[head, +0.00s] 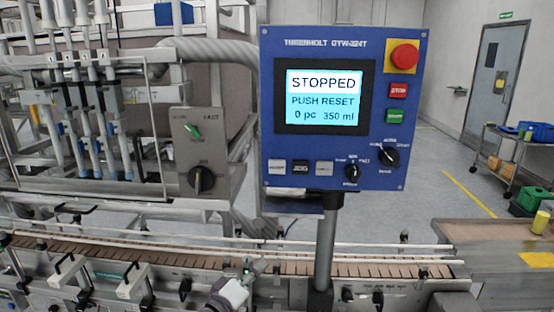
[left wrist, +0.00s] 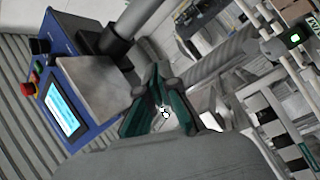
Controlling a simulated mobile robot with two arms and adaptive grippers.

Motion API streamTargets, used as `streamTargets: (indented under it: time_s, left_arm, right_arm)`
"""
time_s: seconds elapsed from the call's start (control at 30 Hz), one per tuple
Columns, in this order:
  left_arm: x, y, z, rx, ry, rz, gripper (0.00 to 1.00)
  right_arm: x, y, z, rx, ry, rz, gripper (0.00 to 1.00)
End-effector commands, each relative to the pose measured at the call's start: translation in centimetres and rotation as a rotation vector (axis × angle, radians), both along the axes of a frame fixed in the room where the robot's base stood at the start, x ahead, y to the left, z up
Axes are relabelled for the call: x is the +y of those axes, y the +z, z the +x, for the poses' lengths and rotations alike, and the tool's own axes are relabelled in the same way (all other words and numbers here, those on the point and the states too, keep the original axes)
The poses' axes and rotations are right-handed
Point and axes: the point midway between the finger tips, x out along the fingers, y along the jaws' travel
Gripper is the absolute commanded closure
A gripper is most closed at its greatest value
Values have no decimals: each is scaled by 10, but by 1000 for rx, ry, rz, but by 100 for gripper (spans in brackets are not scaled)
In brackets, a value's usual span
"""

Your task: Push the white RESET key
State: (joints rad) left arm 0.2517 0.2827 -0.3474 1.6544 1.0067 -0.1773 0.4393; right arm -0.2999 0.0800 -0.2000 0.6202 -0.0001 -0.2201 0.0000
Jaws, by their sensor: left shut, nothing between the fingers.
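The blue control panel (head: 340,215) stands on a grey post, and its screen (head: 324,98) reads STOPPED, PUSH RESET, 0 pc, 350 ml. Along its lower left are a pale key (head: 276,166), a dark key (head: 300,167) and another pale key (head: 324,168). Their lettering is too small to tell which pale one is RESET. My left gripper (head: 257,265) is below the panel, over the conveyor, apart from the keys. In the left wrist view its dark green fingers (left wrist: 158,74) are together and empty. There the panel (left wrist: 88,130) is tilted at the left, its keys not discernible. My right gripper is not in view.
The panel also has a red emergency button (head: 404,55), red and green keys, and selector knobs (head: 390,157). A grey switch box (head: 203,150) stands to its left. Conveyor rails (head: 400,257) and the post (head: 326,245) are close to my left gripper.

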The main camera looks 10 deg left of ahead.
Motion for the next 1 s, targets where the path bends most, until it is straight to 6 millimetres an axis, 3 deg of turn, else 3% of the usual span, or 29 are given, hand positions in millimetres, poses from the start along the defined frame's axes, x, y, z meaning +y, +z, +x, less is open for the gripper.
streamTargets:
  time_s: [0.03, 0.2, 0.4, 0.5, 0.7, 1.0]
  left_arm:
    - [-4, 28, -1, -26, -16, -31, 100]
    - [-16, 100, -9, -94, -77, -137, 100]
    - [-27, 173, -24, -160, -156, -244, 100]
    - [-32, 199, -32, -181, -188, -285, 100]
    - [-36, 225, -42, -204, -227, -328, 100]
    - [-37, 228, -44, -205, -232, -334, 100]
  right_arm:
    - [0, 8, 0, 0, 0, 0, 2]
    - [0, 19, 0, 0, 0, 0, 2]
    - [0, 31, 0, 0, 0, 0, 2]
    - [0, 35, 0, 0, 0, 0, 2]
    - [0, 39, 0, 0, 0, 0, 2]
    - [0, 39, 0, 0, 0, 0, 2]
